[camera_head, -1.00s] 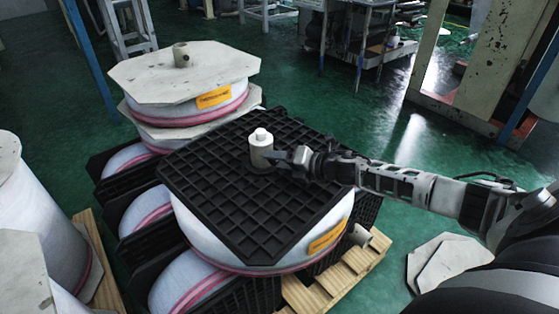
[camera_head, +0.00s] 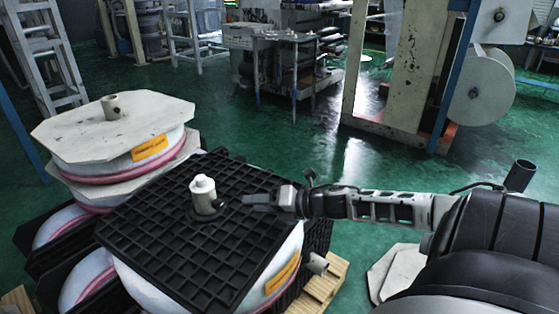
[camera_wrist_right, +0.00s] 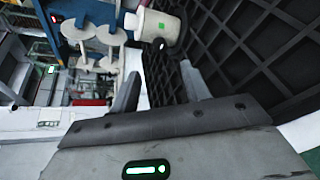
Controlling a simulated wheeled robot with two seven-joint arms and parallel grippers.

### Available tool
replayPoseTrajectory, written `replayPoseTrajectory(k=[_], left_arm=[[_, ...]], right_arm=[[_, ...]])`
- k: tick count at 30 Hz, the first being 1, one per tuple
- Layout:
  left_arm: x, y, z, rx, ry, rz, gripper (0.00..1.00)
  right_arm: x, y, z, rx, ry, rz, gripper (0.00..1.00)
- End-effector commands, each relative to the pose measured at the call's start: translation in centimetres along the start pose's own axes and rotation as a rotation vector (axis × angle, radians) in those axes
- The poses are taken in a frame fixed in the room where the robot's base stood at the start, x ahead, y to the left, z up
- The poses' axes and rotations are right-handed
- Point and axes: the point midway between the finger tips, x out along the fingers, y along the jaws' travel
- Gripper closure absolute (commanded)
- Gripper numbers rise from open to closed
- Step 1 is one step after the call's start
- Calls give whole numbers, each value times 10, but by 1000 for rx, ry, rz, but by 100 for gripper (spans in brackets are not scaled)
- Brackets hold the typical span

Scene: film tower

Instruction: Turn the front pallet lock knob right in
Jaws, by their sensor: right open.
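A white post (camera_head: 203,192) stands upright in the middle of the black grid pallet (camera_head: 160,250) on the front film roll. A small dark knob (camera_head: 219,205) shows low on the post's right side. The post (camera_wrist_right: 158,28) and a small dark spot that looks like the knob (camera_wrist_right: 158,43) also show in the right wrist view, beyond the fingertips. My right gripper (camera_head: 250,201) is just right of the post, over the pallet, with a small gap to the knob. Its fingers (camera_wrist_right: 160,92) are apart and empty. My left gripper is not in view.
A second film roll with a grey octagonal board (camera_head: 115,132) and a short post (camera_head: 112,106) stands behind left. A wooden pallet (camera_head: 325,285) sticks out below at the right. Grey boards (camera_head: 396,270) lie on the floor. Open green floor lies beyond.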

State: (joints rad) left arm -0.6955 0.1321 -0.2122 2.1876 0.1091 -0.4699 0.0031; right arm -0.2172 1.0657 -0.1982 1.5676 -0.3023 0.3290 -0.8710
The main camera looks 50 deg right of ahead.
Motion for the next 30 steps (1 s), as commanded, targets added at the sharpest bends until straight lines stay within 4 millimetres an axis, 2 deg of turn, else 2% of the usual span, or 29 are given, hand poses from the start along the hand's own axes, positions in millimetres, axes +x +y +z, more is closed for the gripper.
replayPoseTrajectory(k=[6, 12, 26, 29, 30], left_arm=[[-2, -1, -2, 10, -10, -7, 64], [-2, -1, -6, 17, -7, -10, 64], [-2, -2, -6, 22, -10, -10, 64], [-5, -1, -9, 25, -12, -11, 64], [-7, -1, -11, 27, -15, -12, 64]], right_arm=[[-32, 0, 0, 1, 2, -4, 53], [-49, 0, 0, 1, 0, -1, 53], [-54, 1, 0, 14, -6, 1, 53], [-52, 8, 2, 165, -54, 7, 53], [-51, 12, 2, 287, -91, 12, 53]])
